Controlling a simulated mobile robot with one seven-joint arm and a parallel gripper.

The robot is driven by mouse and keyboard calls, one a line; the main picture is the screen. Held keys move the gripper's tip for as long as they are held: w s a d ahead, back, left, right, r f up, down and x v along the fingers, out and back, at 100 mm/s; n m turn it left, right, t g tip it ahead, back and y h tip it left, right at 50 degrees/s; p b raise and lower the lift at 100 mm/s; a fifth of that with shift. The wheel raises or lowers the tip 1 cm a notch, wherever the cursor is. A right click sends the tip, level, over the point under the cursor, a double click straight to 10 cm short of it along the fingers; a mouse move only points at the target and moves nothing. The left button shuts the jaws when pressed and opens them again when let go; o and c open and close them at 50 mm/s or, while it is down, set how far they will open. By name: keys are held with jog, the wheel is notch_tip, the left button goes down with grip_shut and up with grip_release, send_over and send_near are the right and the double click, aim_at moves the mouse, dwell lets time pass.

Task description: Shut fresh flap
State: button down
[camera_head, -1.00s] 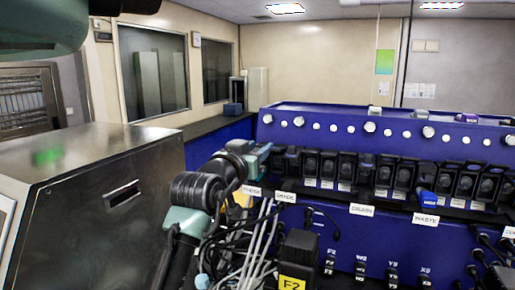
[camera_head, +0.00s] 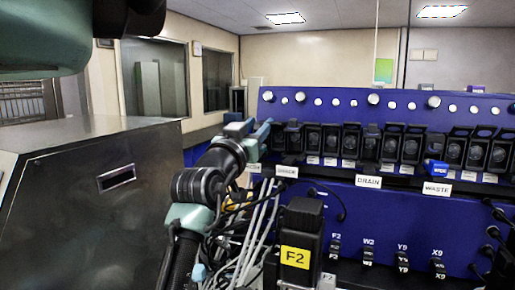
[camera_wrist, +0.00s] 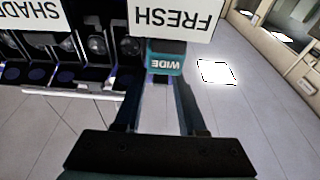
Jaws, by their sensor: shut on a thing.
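My gripper (camera_head: 256,136) is at the left end of the blue panel's row of dark units, in the head view. In the wrist view my gripper (camera_wrist: 160,80) is shut on a teal block marked WIDE (camera_wrist: 166,62), which sits between the fingertips. The white FRESH label (camera_wrist: 177,17) is upside down there, right by the block. In the head view my arm mostly hides the fresh station and its label. I cannot tell from these views how far its flap is open.
The SHADE label (camera_wrist: 36,14) and neighbouring dark units (camera_wrist: 97,43) are beside FRESH. DRAIN (camera_head: 368,182) and WASTE (camera_head: 437,189) labels lie further right on the panel (camera_head: 345,205). Cables (camera_head: 262,220) and a black F2 unit (camera_head: 303,216) are close to my arm. A metal cabinet (camera_head: 95,205) stands left.

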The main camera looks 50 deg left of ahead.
jog(key=shift+f+t+y+b, duration=0.6)
jog(key=shift+t+b, duration=0.4)
jog(key=shift+b, duration=2.4)
jog(key=shift+r+t+b, duration=0.3)
jog(key=shift+r+b, duration=0.05)
jog(key=shift+b, duration=0.8)
